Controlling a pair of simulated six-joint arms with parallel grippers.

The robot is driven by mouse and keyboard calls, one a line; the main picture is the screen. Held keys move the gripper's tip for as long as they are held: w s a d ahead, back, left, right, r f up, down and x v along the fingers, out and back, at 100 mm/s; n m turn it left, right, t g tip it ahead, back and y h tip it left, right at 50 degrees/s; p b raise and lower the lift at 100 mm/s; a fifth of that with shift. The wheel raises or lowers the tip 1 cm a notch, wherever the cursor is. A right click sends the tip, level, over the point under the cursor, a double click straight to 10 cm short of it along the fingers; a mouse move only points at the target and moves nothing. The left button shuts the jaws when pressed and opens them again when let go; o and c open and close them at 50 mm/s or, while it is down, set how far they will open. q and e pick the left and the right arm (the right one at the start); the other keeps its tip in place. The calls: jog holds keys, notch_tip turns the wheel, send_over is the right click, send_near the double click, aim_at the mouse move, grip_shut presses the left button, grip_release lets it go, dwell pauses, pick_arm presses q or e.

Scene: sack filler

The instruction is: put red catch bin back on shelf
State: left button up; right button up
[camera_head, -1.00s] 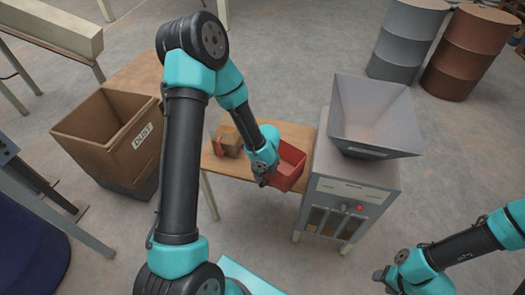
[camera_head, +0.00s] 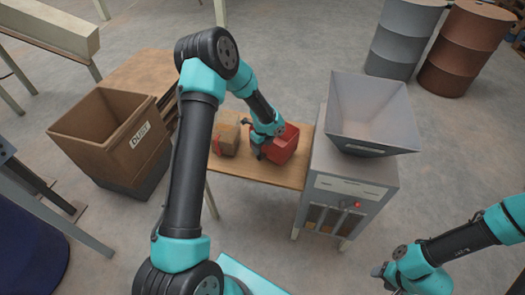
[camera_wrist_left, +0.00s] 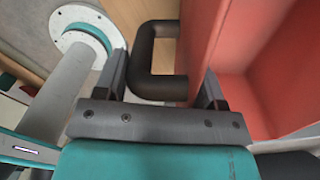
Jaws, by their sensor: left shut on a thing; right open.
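The red catch bin (camera_head: 286,146) is at the wooden top (camera_head: 245,173) left of the sack filler (camera_head: 346,190). I cannot tell if its base touches the wood. My left gripper (camera_head: 259,150) is at the bin's left side. In the left wrist view its fingers (camera_wrist_left: 163,90) are shut on the bin's black handle (camera_wrist_left: 152,85), beside the red wall (camera_wrist_left: 262,70). My right gripper (camera_head: 381,273) is open and empty at the lower right, apart from the bin.
A brown box (camera_head: 228,134) with a red item (camera_head: 216,146) sits just left of the bin. The grey hopper (camera_head: 371,112) rises to the right. A brown bin marked DUST (camera_head: 120,140) stands at left. Two drums (camera_head: 405,38) stand at the back right.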

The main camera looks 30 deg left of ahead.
aim_at(263, 155)
pick_arm(q)
jog(key=shift+w+a, duration=0.15)
jog(key=shift+w, duration=0.1)
jog(key=shift+f, duration=1.9)
jog(key=o, duration=1.3)
jog(key=r, duration=1.2)
jog(key=shift+w+r, duration=0.15)
jog(key=shift+w, duration=0.05)
